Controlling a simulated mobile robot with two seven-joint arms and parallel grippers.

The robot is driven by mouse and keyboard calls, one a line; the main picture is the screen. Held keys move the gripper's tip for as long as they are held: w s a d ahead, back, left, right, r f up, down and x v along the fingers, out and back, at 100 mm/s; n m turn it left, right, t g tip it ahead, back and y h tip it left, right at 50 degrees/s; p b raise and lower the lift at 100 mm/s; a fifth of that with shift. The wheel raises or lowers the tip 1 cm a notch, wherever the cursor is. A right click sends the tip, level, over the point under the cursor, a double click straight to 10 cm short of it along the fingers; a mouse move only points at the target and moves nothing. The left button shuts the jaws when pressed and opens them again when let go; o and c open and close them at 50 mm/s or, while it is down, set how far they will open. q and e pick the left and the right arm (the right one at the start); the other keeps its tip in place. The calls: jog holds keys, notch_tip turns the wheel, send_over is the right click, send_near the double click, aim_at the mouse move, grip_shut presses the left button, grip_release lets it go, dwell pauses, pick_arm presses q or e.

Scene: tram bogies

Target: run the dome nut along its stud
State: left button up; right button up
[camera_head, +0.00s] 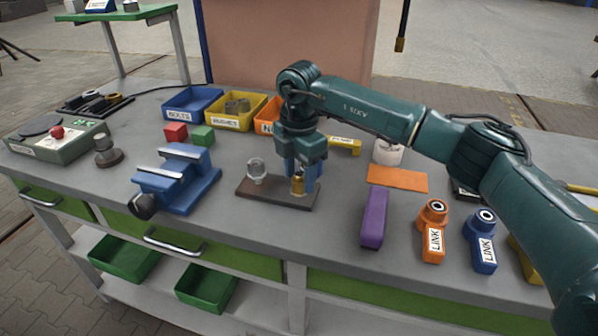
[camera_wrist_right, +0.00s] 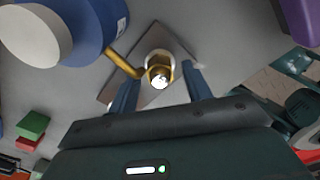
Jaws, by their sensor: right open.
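The brass dome nut (camera_head: 297,185) stands upright near the right end of a dark brown plate (camera_head: 250,189) on the bench. In the right wrist view its shiny top (camera_wrist_right: 159,75) faces the camera. My right gripper (camera_head: 304,184) points down over it, with its blue fingers apart. In the wrist view the fingers (camera_wrist_right: 160,90) lie on either side of the nut, with a visible gap to it. The stud under the nut is hidden. My left gripper is not in view.
A blue vise (camera_head: 178,180) is to the left; a purple block (camera_head: 374,218) and orange LINK part (camera_head: 433,232) are to the right. Bins, including a yellow one (camera_head: 238,111), line the back. The bench front is clear.

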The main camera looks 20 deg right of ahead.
aim_at(299, 178)
notch_tip(299, 178, up, 13)
jog(key=shift+b, duration=0.4)
